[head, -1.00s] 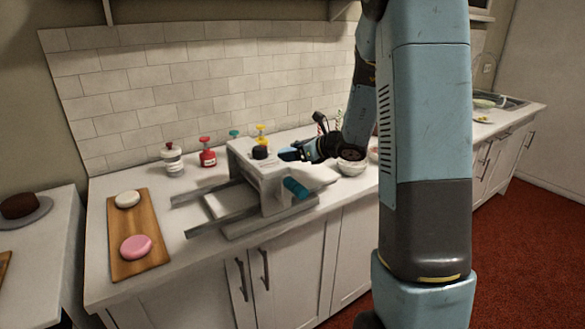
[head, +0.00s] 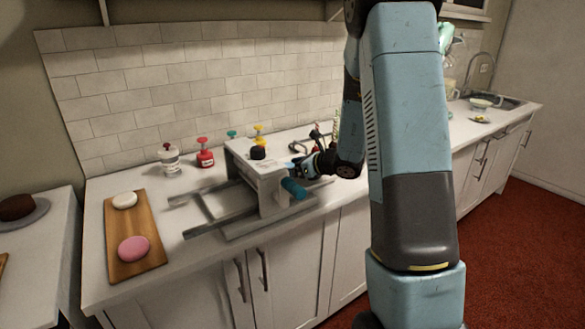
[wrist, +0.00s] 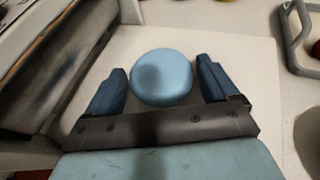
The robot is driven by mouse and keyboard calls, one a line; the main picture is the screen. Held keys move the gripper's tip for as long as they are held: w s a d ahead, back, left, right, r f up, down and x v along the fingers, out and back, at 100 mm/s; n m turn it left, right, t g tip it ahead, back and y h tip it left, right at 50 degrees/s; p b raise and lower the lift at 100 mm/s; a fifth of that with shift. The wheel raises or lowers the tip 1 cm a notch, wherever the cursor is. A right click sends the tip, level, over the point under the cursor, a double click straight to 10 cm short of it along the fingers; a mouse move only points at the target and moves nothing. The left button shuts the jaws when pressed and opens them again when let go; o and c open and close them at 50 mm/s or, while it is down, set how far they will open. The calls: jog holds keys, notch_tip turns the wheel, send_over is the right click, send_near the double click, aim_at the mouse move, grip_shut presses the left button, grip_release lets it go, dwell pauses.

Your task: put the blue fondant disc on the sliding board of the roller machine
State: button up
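The roller machine (head: 262,172) stands on the worktop, with its rails to the left and a blue handle at the front right. My gripper (wrist: 163,68) is at the machine's right side, low and partly hidden by my arm in the head view (head: 297,170). In the wrist view the blue fondant disc (wrist: 162,80) lies between my two spread fingers, with narrow gaps at its sides. It appears to rest on a pale flat panel (wrist: 235,50) beside the metal roller (wrist: 60,65), seemingly the sliding board.
A wooden board (head: 150,220) at the left holds a white disc (head: 124,200) and a pink disc (head: 133,249). A grey handled object (wrist: 298,40) is right of the panel.

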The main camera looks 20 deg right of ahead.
jog(key=shift+o, duration=1)
jog(key=shift+r, duration=0.1)
jog(key=v, duration=1)
jog(key=shift+s+d, duration=0.2)
jog(key=shift+d, duration=0.05)
jog(key=shift+s+d+r, duration=0.3)
jog(key=shift+s+d, duration=0.1)
jog(key=shift+s, duration=0.15)
dwell(0.7)
